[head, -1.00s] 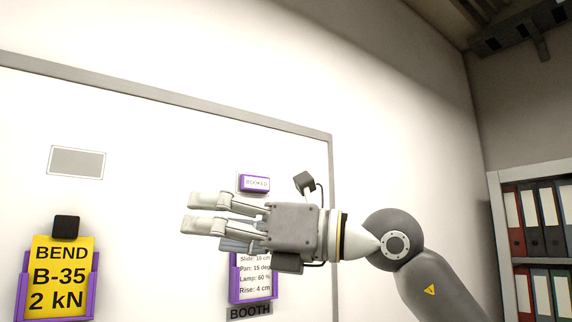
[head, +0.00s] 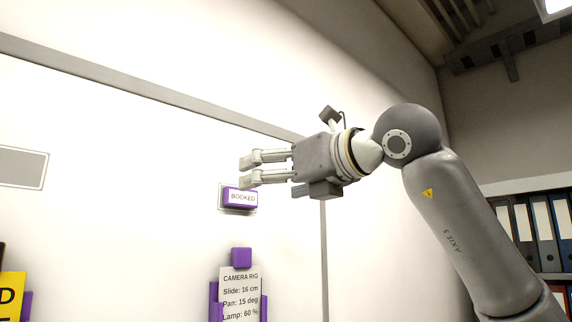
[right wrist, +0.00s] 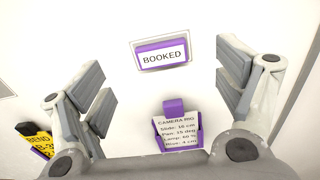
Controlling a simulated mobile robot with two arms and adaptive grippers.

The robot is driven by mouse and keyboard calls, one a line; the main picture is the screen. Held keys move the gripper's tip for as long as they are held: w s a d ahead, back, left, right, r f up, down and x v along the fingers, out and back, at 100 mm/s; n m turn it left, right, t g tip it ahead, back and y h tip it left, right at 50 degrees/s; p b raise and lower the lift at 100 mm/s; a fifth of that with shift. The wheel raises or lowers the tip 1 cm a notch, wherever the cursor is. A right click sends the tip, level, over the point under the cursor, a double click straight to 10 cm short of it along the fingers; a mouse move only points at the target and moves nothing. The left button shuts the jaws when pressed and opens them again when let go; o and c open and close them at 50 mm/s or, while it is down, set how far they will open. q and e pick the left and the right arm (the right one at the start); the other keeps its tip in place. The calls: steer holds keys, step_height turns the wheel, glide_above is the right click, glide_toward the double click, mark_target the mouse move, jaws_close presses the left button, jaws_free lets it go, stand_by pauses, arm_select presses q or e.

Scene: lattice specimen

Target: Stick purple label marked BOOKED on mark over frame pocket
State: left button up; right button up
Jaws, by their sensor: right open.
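The purple label marked BOOKED (head: 241,197) sits flat on the board, inside the outlined mark (head: 223,205). It lies over the purple frame pocket (head: 214,300) that holds the CAMERA RIG card (head: 240,291). In the right wrist view the label (right wrist: 162,56) looks roughly level within the mark's border (right wrist: 135,66). My right gripper (head: 246,170) is open and empty. My left gripper is out of view.
A bare grey mark (head: 21,166) is on the board at left, above the yellow BEND card, which shows in the right wrist view (right wrist: 36,141). A purple block (head: 241,257) sits at the CAMERA RIG card's top. Shelves with binders (head: 541,232) stand at right.

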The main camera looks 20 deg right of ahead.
mark_target(241, 198)
steer(key=p+x, duration=0.2)
steer(key=x, duration=0.5)
steer(key=shift+f, duration=0.25)
steer(key=shift+w, duration=0.1)
steer(key=shift+c, duration=0.4)
steer(key=shift+w+a, duration=0.1)
steer(key=shift+c, duration=2.3)
steer(key=c, duration=0.5)
steer(key=o, duration=0.3)
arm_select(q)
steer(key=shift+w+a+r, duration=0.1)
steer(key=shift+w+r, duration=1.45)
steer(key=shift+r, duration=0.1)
arm_select(e)
steer(key=c, duration=0.3)
